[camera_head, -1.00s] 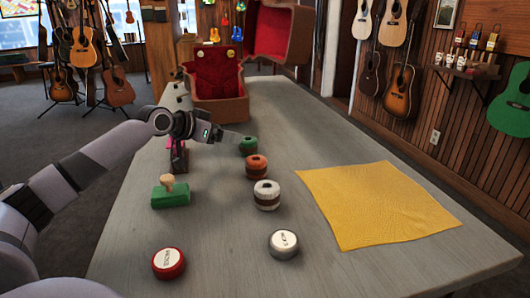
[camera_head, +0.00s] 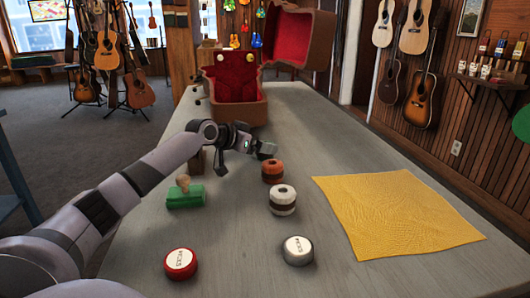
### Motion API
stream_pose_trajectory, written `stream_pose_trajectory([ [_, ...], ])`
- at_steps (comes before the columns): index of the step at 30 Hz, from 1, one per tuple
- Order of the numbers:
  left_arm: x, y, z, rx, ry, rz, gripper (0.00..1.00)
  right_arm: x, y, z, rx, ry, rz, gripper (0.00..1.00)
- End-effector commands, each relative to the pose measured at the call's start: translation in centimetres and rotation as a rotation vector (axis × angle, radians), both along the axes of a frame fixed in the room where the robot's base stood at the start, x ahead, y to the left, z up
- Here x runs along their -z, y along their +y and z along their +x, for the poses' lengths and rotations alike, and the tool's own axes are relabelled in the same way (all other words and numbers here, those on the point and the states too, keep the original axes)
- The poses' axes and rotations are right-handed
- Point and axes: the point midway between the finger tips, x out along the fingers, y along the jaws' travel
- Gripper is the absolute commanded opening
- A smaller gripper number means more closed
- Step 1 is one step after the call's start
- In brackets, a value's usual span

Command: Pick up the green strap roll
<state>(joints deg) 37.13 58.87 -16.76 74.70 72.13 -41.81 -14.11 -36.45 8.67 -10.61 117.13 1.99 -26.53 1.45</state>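My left arm reaches in from the left over the grey table, and my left gripper (camera_head: 266,149) is low beside the back of the row of strap rolls. The green strap roll is not clearly visible; the gripper covers the place where it stood behind the orange roll. I cannot tell whether the fingers are open, shut or touching it. The orange-brown strap roll (camera_head: 272,172) stands just in front of the gripper, and the white and brown strap roll (camera_head: 282,203) is nearer. My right gripper is out of view.
A red-rimmed round tin (camera_head: 180,263) and a white one (camera_head: 298,250) sit at the front. A yellow cloth (camera_head: 398,212) covers the right side. An open red-lined case (camera_head: 236,82) stands behind.

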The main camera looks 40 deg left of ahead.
Motion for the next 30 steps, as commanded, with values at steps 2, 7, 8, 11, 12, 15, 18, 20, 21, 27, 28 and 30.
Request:
stream_pose_trajectory([
  [2,0.2,-0.1,0.4,0.001,0.0,0.0,0.86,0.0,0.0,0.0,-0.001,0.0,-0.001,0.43],
  [7,0.2,-0.1,0.5,0.002,0.001,0.001,0.86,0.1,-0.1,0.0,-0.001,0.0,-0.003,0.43],
  [8,0.2,-0.1,0.5,0.002,0.001,0.001,0.86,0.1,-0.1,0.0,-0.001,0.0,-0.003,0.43],
  [11,0.2,-0.1,0.4,0.002,0.001,0.001,0.77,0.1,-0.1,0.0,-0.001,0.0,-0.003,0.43],
  [12,0.2,-0.1,0.4,0.002,0.001,0.001,0.64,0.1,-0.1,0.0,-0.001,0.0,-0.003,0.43],
  [15,0.2,-0.1,0.4,0.002,0.001,0.001,0.31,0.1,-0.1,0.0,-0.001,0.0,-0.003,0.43],
  [18,0.2,-0.1,0.4,0.0,0.0,0.001,0.23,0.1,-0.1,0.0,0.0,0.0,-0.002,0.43],
  [20,0.2,-0.1,0.4,0.0,0.0,0.001,0.23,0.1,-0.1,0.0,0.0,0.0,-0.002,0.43],
  [21,0.2,-0.1,0.4,0.0,0.0,0.001,0.23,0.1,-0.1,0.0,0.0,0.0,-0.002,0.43],
  [27,-0.3,-0.1,0.4,0.0,-0.002,0.001,0.23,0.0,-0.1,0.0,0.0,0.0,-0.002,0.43],
  [28,-0.5,-0.1,0.5,0.0,-0.002,0.001,0.23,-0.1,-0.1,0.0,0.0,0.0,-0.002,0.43],
  [30,-1.1,-0.1,0.5,0.001,-0.002,0.0,0.23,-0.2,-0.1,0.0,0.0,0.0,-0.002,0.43],
])
